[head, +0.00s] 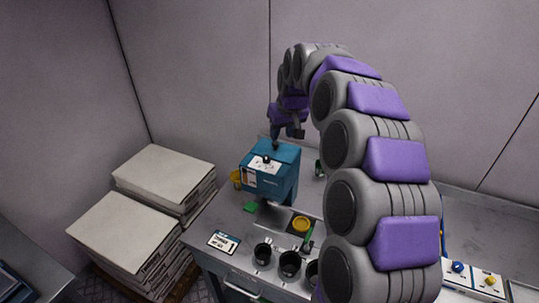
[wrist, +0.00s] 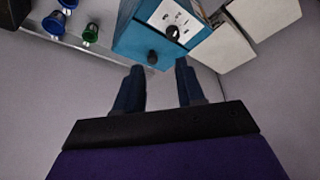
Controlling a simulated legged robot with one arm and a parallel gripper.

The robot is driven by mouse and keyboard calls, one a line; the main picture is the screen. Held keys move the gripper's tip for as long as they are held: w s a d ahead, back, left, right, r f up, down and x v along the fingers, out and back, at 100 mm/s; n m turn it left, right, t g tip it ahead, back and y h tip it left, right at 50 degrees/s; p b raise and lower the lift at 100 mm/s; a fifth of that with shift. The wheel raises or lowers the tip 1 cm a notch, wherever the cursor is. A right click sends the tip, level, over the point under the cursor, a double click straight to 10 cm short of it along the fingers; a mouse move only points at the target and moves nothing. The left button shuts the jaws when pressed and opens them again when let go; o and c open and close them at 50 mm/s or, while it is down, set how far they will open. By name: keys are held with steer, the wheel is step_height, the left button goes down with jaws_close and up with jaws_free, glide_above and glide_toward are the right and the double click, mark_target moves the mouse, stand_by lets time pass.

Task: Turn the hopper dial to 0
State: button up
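The hopper (head: 285,178) is a teal box on the grey bench, with a white panel on its slanted face. A black dial (head: 266,159) sits on that panel; the wrist view also shows this dial (wrist: 173,32) with small marks around it, too small to read. My gripper (head: 290,135) hangs just above the hopper. In the wrist view its two dark fingers (wrist: 159,68) are apart, with nothing between them, and the dial lies beyond their tips.
Several black cups (head: 263,254) stand at the bench front, near a yellow round piece (head: 301,224) and a printed card (head: 223,242). Stacked pale boxes (head: 125,232) stand left of the bench. Blue and green pieces (wrist: 90,33) show in the wrist view. A wall is behind.

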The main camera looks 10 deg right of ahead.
mark_target(266, 157)
steer(key=w+a+f, duration=0.1)
steer(key=a+f, duration=0.1)
steer(key=f, duration=0.1)
steer(key=w+a+f, duration=0.1)
steer(key=a+f, duration=0.1)
steer(key=f, duration=0.1)
steer(key=w+a+f+b, duration=0.1)
steer(key=w+a+f, duration=0.1)
steer(key=f, duration=0.1)
steer(key=shift+f, duration=0.3)
steer(key=d+f, duration=0.1)
steer(key=d, duration=0.1)
steer(key=w+d+f, duration=0.1)
steer(key=d+f, duration=0.1)
steer(key=shift+w+a, duration=0.15)
steer(key=shift+a, duration=0.9)
steer(key=shift+c, duration=0.4)
steer(key=shift+a, duration=0.1)
steer(key=shift+c, duration=0.9)
steer(key=shift+d, duration=0.45)
steer(key=shift+c, duration=1.4)
jaws_close()
steer(key=shift+a, duration=0.1)
steer(key=shift+r, duration=0.1)
